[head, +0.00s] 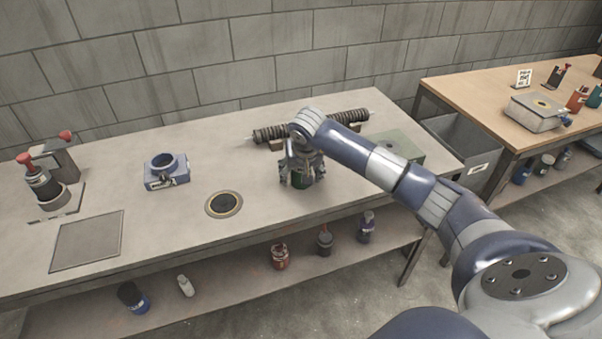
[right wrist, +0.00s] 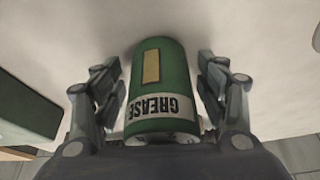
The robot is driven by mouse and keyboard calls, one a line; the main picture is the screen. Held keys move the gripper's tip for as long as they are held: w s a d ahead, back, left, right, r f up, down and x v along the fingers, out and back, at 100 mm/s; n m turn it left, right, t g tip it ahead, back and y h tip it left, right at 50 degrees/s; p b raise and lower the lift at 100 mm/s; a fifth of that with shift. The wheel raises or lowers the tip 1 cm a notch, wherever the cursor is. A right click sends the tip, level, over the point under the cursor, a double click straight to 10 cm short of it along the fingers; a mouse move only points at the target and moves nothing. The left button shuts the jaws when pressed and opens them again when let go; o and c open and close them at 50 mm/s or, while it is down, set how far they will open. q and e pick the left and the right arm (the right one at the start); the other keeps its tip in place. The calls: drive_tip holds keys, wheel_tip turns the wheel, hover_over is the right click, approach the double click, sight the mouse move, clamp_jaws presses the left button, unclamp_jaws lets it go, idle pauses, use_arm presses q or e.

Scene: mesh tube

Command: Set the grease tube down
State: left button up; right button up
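The green grease tube (right wrist: 160,85) has a tan patch and a white band reading GREASE, upside down in the right wrist view. In the head view the gripper (head: 301,172) points down over the bench, and only a little of the green tube (head: 300,181) shows between the fingers. I cannot tell whether the tube's end touches the bench top (head: 330,205). My left gripper is not in view.
A dark round pad with a tan rim (head: 224,204) lies left of the gripper. A blue clamp-like fixture (head: 166,172), a grey plate (head: 87,241) and a red-handled device (head: 45,188) are further left. A dark ribbed roller (head: 270,134) and a green box (head: 400,146) are behind.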

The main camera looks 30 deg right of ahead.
drive_tip(key=shift+s+r, duration=0.1)
drive_tip(key=shift+r, duration=0.45)
drive_tip(key=v, duration=1.1)
drive_tip(key=shift+s+b, duration=0.2)
drive_tip(key=shift+b, duration=0.1)
drive_tip(key=shift+a, duration=0.15)
